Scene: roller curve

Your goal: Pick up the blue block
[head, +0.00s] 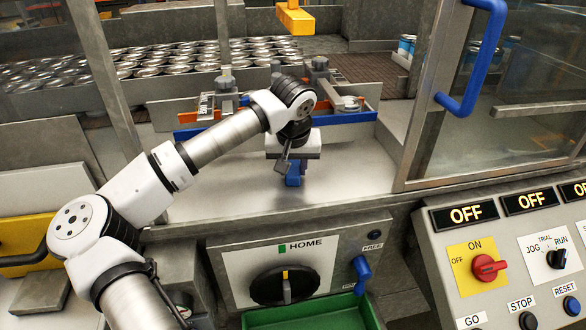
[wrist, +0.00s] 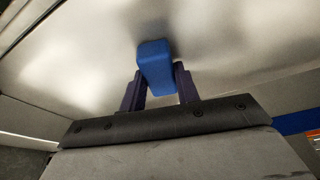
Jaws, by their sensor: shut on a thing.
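The blue block (wrist: 155,62) is between the two dark fingers of my gripper (wrist: 158,85) in the wrist view, and the fingers are shut on it. In the head view the blue block (head: 293,180) shows below my gripper (head: 294,170), over the light metal surface (head: 345,175). My gripper points downward there. I cannot tell whether the block touches the surface or is slightly above it.
A blue rail (head: 345,117) and metal fixtures stand just behind my gripper. Many cans (head: 150,70) fill the back left. A glass door with a blue handle (head: 470,60) stands at the right. A control panel (head: 515,250) and a green tray (head: 315,314) are in front.

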